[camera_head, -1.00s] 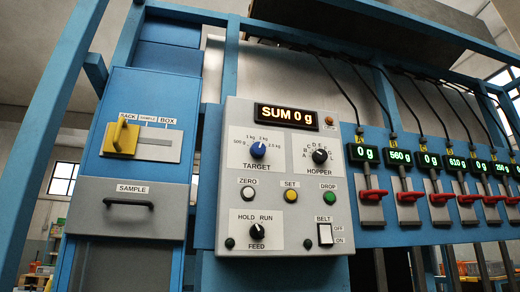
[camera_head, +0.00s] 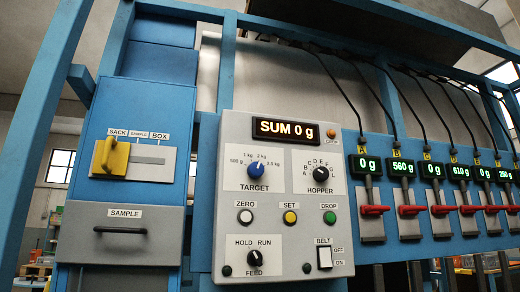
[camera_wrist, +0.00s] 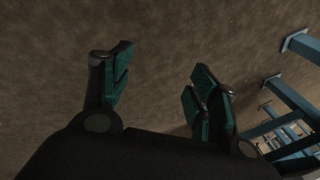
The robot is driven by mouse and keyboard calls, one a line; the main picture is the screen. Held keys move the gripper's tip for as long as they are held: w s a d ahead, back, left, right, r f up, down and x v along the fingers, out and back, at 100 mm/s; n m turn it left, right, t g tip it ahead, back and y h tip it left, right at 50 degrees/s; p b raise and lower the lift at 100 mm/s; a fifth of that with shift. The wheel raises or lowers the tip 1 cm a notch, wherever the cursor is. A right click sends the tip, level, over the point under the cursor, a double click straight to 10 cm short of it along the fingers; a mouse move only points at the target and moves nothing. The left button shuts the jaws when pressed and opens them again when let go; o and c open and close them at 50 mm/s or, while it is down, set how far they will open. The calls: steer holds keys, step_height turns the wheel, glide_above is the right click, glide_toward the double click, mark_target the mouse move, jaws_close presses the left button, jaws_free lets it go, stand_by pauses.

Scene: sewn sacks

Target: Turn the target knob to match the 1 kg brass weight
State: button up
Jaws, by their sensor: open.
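The blue TARGET knob (camera_head: 255,171) sits on the grey control panel (camera_head: 230,215) in the head view. Labels for 500 g, 1 kg, 2 kg and 2.5 kg surround it. Its pale pointer mark looks turned to the upper right, near 2 kg. The orange display (camera_head: 286,130) above reads SUM 0 g. No brass weight shows in either view. My gripper (camera_wrist: 160,85) is in the wrist view only, with its dark green fingers spread apart and nothing between them. It points at a brown floor, away from the panel.
The HOPPER knob (camera_head: 320,173) is right of TARGET, with ZERO (camera_head: 245,216), SET (camera_head: 290,216) and DROP (camera_head: 330,216) buttons below. A yellow SACK/BOX handle (camera_head: 112,158) stands out at left. Red levers (camera_head: 374,210) line the right. Blue frame posts (camera_wrist: 290,100) stand right in the wrist view.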

steer(key=w+a+r+m+t+y+p, duration=0.15)
steer(key=w+r+p, duration=0.25)
steer(key=r, duration=0.4)
steer(key=w+a+r+m+t+p, duration=0.1)
steer(key=w+a+r+m+p, duration=0.2)
steer(key=r, duration=0.5)
steer(key=w+a+r+t+y+p, duration=0.1)
steer(key=w+a+r+p, duration=0.2)
steer(key=w+r+p, duration=0.35)
steer(key=m+t+y+p, duration=0.2)
steer(key=m+t+p, duration=1.1)
steer(key=p, duration=1.9)
glide_toward(258, 170)
steer(key=w+p, duration=0.1)
steer(key=w, duration=0.1)
steer(key=w+a+r+m+g+p, duration=0.1)
steer(key=w, duration=0.1)
steer(key=w+a+r+m+g+p, duration=0.1)
steer(key=w, duration=0.2)
steer(key=shift+a+r+p, duration=0.1)
steer(key=shift+p, duration=0.2)
steer(key=shift+w+a, duration=0.25)
steer(key=shift+w, duration=0.35)
steer(key=c, duration=1)
